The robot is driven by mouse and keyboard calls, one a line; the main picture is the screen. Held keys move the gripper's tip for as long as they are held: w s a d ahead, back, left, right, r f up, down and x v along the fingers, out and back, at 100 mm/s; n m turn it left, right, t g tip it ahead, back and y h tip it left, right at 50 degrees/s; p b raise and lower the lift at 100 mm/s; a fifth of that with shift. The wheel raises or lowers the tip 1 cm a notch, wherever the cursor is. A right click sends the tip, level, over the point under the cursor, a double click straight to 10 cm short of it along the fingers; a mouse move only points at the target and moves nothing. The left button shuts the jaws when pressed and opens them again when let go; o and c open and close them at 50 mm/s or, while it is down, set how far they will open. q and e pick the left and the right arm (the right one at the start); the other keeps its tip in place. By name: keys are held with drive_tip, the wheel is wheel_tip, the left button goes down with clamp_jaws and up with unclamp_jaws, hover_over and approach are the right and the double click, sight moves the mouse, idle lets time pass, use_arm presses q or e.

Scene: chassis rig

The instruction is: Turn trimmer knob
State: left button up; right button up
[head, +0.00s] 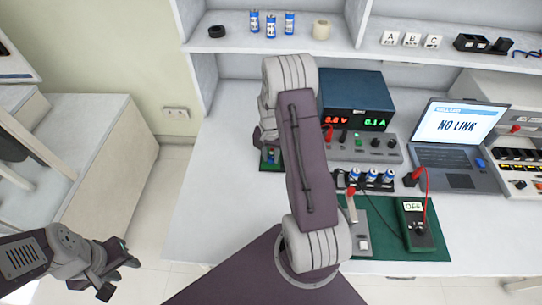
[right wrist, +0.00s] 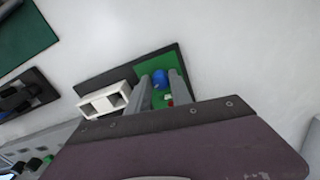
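The trimmer knob is a small blue knob (right wrist: 160,77) on a green board in a dark tray (right wrist: 88,84), beside a white terminal block (right wrist: 103,101). My right gripper (right wrist: 161,76) is over the board with its two fingers apart, one on each side of the knob in the picture. I cannot tell whether either finger touches it. In the head view the board (head: 271,157) shows at the left of my right arm, which hides part of it. My left gripper (head: 119,277) is at the lower left, open and empty, away from the bench.
A blue power supply (head: 355,88) with red and green digits stands behind my right arm. A laptop (head: 455,140) reading NO LINK, a battery holder (head: 372,180) and a multimeter (head: 415,222) on a green mat (head: 385,255) are to the right. The bench left of the board is clear.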

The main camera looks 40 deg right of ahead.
sight(271, 158)
clamp_jaws()
drive_tip(key=shift+r+n+p, duration=0.2)
drive_tip(key=shift+n+p, duration=0.35)
drive_tip(key=shift+n, duration=0.15)
drive_tip(key=shift+f+n, duration=0.15)
drive_tip(key=shift+n, duration=0.35)
drive_tip(key=o, duration=0.6)
unclamp_jaws()
wheel_tip(271, 158, up, 9)
drive_tip(key=shift+r, duration=0.1)
